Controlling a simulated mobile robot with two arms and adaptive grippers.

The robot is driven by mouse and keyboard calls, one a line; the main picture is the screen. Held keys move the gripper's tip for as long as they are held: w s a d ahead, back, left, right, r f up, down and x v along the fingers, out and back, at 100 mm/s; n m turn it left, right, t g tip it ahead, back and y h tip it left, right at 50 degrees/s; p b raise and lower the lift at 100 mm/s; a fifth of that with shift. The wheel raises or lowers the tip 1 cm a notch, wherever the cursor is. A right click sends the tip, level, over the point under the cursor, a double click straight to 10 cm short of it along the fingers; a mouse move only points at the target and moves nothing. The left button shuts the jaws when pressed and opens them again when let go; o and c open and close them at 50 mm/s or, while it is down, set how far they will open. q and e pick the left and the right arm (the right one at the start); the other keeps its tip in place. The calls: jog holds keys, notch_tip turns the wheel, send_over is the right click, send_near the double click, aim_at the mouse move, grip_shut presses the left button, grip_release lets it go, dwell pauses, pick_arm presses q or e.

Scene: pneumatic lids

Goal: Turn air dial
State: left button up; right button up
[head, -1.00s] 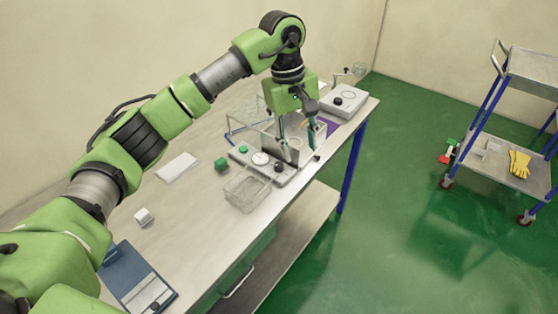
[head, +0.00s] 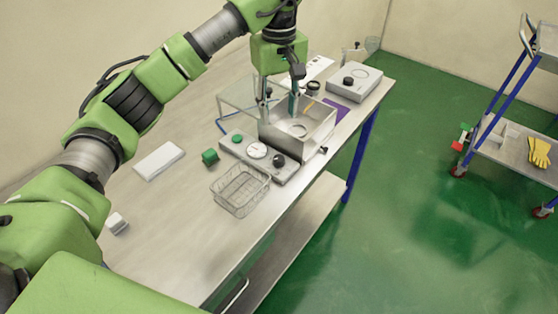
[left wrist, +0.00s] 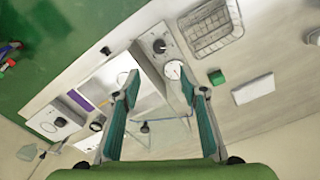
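A black dial (head: 279,160) stands on the grey control panel (head: 292,175) at the front of an open metal box (head: 315,135). A round white gauge (head: 257,151) and a green button (head: 237,139) are on the same panel. My left gripper (head: 279,108) points down above the box, behind the dial, with its fingers apart and nothing between them. In the left wrist view the gripper (left wrist: 160,88) is open, and the dial (left wrist: 159,46) lies beyond its fingertips. The gauge (left wrist: 173,70) shows between the fingers. My right gripper is not seen.
A wire basket (head: 240,190) stands just in front of the panel. A green block (head: 210,157) and a white slab (head: 159,160) lie to the left. A clear lid (head: 235,97) rises behind the panel. A grey device (head: 354,82) stands at the table's far end.

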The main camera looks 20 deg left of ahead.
aim_at(279, 158)
pick_arm(q)
notch_tip(279, 158, down, 15)
jog(key=p, duration=0.2)
jog(key=shift+w+f+p, duration=0.1)
jog(key=shift+w+p, duration=0.05)
jog(key=shift+p, duration=0.2)
jog(key=shift+f, duration=0.55)
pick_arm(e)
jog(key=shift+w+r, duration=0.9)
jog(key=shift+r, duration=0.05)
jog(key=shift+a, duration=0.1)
pick_arm(q)
jog(key=c, duration=1.1)
